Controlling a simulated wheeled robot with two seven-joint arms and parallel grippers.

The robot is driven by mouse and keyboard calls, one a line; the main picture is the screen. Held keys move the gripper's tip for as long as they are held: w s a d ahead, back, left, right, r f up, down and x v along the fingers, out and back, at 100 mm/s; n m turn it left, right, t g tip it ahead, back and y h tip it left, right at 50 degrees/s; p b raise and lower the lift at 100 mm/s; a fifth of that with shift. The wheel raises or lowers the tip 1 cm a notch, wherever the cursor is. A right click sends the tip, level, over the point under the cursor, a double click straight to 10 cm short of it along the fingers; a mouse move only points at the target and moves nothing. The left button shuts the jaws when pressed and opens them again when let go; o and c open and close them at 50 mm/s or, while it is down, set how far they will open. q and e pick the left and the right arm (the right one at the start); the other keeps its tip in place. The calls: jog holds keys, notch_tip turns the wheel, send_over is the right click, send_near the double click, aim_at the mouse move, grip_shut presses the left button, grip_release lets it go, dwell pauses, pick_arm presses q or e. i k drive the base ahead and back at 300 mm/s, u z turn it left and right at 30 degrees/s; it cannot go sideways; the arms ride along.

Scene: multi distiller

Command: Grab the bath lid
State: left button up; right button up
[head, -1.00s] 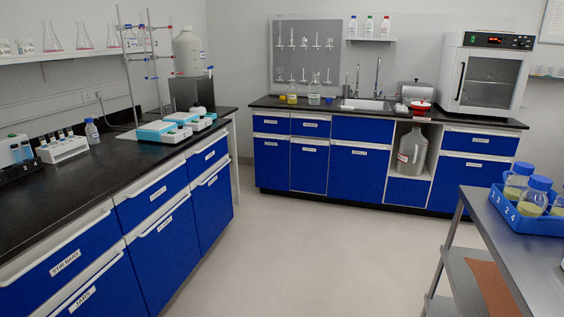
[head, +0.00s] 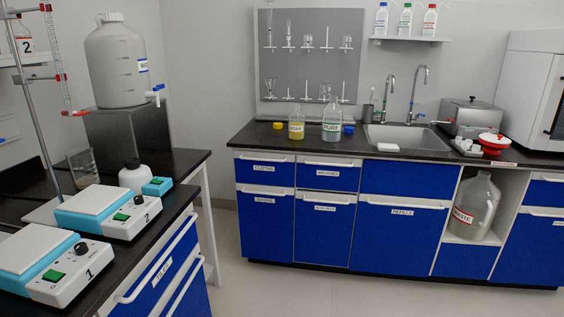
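A steel box (head: 470,116) that looks like the bath stands on the back counter, right of the sink. Its flat metal top, which looks like the lid (head: 472,103), is on it, with a small dark spot near the middle that may be a knob. The box is partly hidden by the white oven and the things in front of it. Neither of my grippers is in view.
The sink (head: 408,138) with tall taps is left of the box. Open floor (head: 330,292) lies before the blue cabinets.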

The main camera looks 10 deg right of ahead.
aim_at(472, 101)
jog(key=z, duration=1)
jog(key=i, duration=2.2)
jog(key=z, duration=1.3)
